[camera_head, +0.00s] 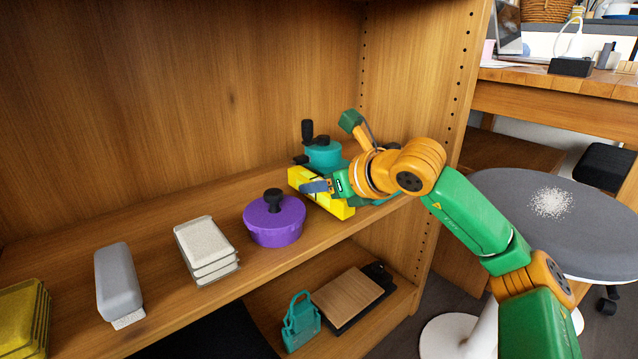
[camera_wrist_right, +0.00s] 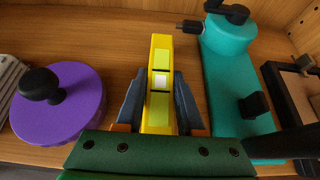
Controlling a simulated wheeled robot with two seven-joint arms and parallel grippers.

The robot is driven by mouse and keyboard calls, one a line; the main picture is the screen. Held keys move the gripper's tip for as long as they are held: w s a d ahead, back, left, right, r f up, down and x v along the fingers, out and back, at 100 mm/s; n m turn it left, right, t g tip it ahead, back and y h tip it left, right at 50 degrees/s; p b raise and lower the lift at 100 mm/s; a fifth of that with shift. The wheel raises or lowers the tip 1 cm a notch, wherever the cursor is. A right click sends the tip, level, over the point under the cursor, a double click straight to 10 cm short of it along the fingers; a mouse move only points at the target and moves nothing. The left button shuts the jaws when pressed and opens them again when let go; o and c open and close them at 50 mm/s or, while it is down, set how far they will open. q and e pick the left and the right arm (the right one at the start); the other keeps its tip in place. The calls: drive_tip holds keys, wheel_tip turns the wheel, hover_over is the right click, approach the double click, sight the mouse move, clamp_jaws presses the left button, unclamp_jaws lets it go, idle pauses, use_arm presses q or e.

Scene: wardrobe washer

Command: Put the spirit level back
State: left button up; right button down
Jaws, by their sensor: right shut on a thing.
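The spirit level is a yellow bar with pale green windows. It shows in the head view (camera_head: 337,209) between the purple pot and the teal device, and in the wrist view (camera_wrist_right: 160,61) lengthwise in the middle. My right gripper (camera_head: 318,187) is shut on it, with one dark finger on each side in the wrist view (camera_wrist_right: 160,95). The level is at the upper shelf (camera_head: 190,310); I cannot tell whether it rests on the wood or is just above it. My left gripper is not in view.
The purple lidded pot (camera_head: 274,220) stands left of the level, the teal device with black knobs (camera_wrist_right: 232,85) close on its right. Farther left are a pale stack (camera_head: 208,249), a grey block (camera_head: 118,282) and yellow trays (camera_head: 22,315). The cabinet's right side wall (camera_head: 405,85) is near my arm.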

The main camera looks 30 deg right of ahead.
drive_tip(key=shift+f, duration=0.1)
drive_tip(key=shift+f, duration=0.25)
idle(0.3)
drive_tip(key=shift+c, duration=0.6)
unclamp_jaws()
